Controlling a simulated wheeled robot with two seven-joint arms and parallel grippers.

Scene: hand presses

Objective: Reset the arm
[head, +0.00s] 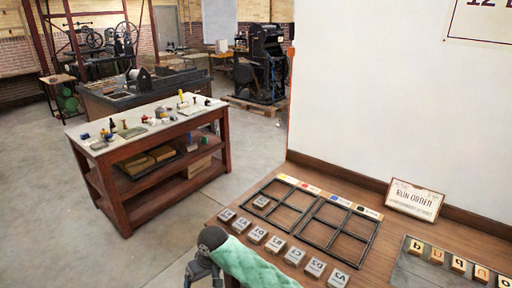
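One of my arms shows at the bottom middle, with a dark grey joint and a teal quilted sleeve. It is in front of the near left edge of the wooden table (228,200). I cannot tell which arm it is. No gripper fingers show in the head view, so neither gripper can be seen open or shut.
Two black grid frames (322,230) lie on the table; one small block (262,201) sits in the left one. Several labelled blocks (274,244) line the front. A "RUN ORDER" sign (414,199) and letter-block tray (408,272) are right. A cluttered workbench (150,130) stands left.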

